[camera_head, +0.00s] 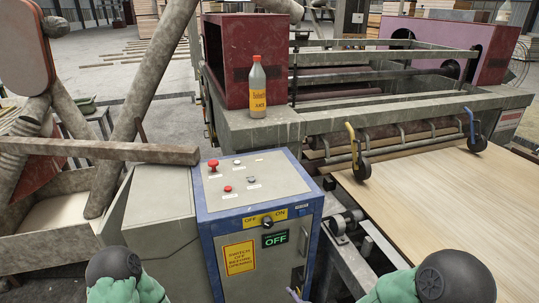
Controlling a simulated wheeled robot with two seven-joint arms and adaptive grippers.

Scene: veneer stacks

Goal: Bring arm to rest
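Two dark rounded joints with green casings show at the bottom edge of the head view, and they look like parts of my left arm (113,265) and my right arm (455,278). Both arms are low and close to my body.
A blue-edged control cabinet (255,215) stands ahead with red buttons, its display reading OFF. A bottle (257,88) stands on the machine's frame (345,112) behind it. A wooden veneer sheet (465,200) lies at right. Beams and a bin (60,235) are at left.

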